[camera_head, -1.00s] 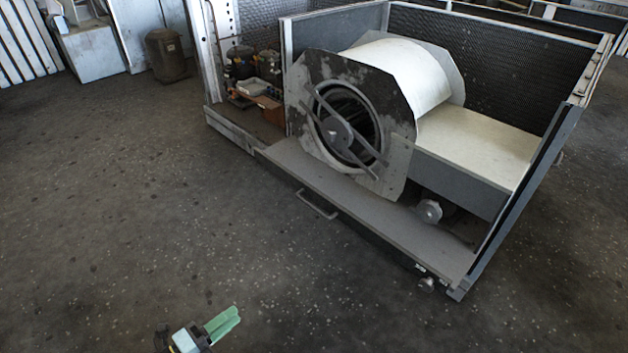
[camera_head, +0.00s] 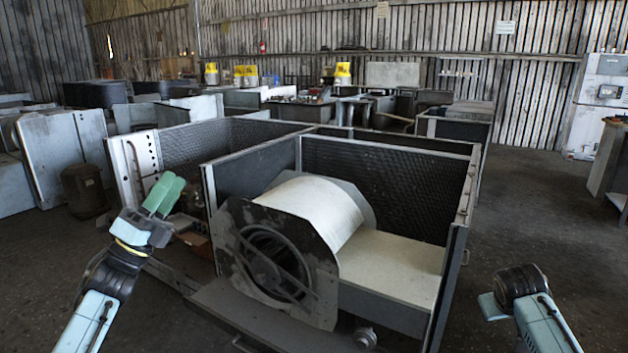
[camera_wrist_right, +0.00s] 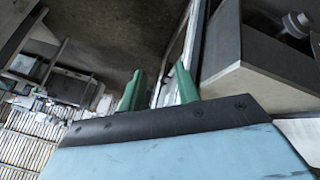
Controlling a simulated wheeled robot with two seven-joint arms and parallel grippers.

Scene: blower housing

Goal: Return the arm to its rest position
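In the head view my left gripper (camera_head: 166,193) is raised at the left, with its green fingers pointing up and away. It appears in front of the left part of the metal housing. Its fingers overlap in this view, so I cannot tell whether a gap lies between them; no held object shows. My right arm (camera_head: 522,295) comes in at the lower right of the head view, and its fingers are hidden there. In the right wrist view the green fingers of my right gripper (camera_wrist_right: 158,88) stand apart with nothing between them.
The blower housing (camera_head: 455,275) stands in front of me, holding the white drum (camera_head: 318,208) with its dark round inlet (camera_head: 270,262). A brown canister (camera_head: 84,190) stands at the left. A cabinet (camera_head: 598,105) stands at the far right. Dark floor is clear right of the housing.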

